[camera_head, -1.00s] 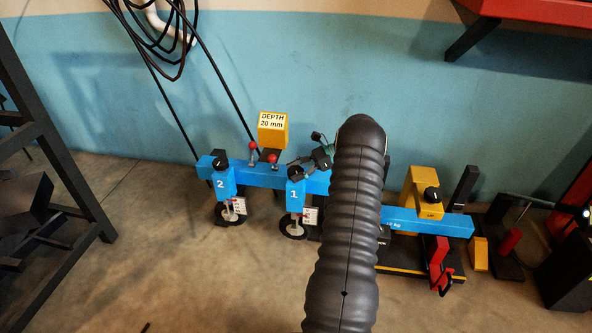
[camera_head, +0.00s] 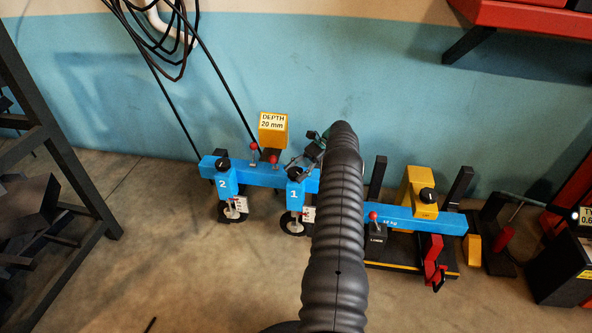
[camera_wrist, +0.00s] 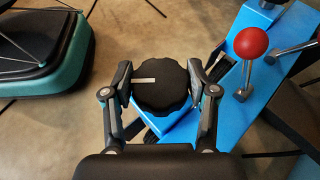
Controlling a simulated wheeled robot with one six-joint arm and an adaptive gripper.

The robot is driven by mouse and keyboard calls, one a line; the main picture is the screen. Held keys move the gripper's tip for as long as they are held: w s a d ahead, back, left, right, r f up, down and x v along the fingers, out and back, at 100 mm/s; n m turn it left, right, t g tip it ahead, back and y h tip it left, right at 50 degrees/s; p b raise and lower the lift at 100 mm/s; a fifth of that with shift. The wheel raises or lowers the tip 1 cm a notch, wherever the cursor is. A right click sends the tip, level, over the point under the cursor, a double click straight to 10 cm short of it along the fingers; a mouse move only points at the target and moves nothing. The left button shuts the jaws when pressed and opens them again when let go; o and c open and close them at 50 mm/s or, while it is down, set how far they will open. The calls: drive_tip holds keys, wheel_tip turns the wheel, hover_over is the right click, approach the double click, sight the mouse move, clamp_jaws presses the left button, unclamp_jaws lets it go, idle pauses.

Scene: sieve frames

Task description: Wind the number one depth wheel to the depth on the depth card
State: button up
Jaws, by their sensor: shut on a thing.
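The number one depth wheel unit (camera_head: 293,194) hangs from the blue beam (camera_head: 260,174), with a small wheel (camera_head: 293,224) and a white scale (camera_head: 309,214) below it. Its black knob (camera_wrist: 160,84) fills the space between my fingers in the wrist view, with a pale mark on its top. My gripper (camera_wrist: 160,88) is shut on this knob from both sides. In the head view my gripper (camera_head: 304,164) is at the top of unit one, partly hidden by my arm. The depth card (camera_head: 272,122) on a yellow block reads 20 mm. The scale reading is too small to tell.
Unit two (camera_head: 225,186) stands left on the same beam. Red-knobbed levers (camera_head: 254,148) rise close behind the knob; one red ball (camera_wrist: 251,43) is right of my gripper. A yellow block with a black knob (camera_head: 427,194) stands right. A dark rack (camera_head: 60,150) is far left.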

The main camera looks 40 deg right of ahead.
idle(0.4)
drive_tip(key=o, duration=1.2)
drive_tip(key=shift+a, duration=0.1)
drive_tip(key=shift+f+m+t+b, duration=0.15)
drive_tip(key=shift+m+t+b, duration=0.3)
drive_tip(key=shift+b, duration=0.45)
